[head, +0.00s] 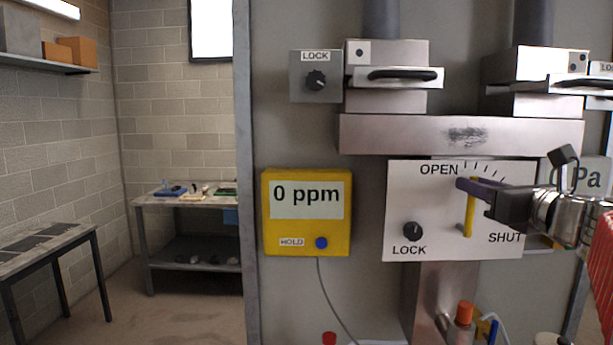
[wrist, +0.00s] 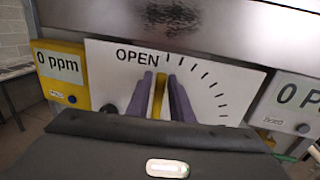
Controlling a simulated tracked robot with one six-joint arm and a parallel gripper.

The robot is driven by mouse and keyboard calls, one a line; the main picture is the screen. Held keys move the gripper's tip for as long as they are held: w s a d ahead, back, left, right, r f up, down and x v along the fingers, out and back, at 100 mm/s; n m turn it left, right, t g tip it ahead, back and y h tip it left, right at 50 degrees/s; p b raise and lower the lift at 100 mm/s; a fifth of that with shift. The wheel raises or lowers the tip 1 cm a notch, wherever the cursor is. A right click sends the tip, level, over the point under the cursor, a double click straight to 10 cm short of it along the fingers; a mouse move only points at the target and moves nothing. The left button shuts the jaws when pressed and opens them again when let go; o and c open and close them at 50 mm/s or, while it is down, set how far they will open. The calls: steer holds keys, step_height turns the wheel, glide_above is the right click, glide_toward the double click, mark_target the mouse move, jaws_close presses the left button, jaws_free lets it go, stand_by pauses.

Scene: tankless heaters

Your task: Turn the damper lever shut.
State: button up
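The damper lever (head: 469,218) is a yellow bar on a white plate (head: 402,190). It stands almost upright, its top by the first tick marks beside the word OPEN. SHUT is printed at the plate's lower right. My gripper (head: 468,185) reaches in from the right, its dark purple fingers at the lever's upper part. In the wrist view, my gripper (wrist: 161,80) has one finger on each side of the lever (wrist: 158,95). The gaps beside it are very small, and I cannot tell whether both fingers press on it.
A black LOCK knob (head: 412,231) sits at the plate's lower left. Left of the plate is a yellow meter (head: 306,247) reading 0 ppm. A metal duct box (head: 400,135) runs just above. An orange-capped part (head: 465,310) stands below.

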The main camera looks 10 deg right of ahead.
steer(key=shift+w+d, duration=0.1)
steer(key=shift+w, duration=0.4)
steer(key=shift+c, duration=0.6)
jaws_close()
steer(key=shift+d, duration=0.1)
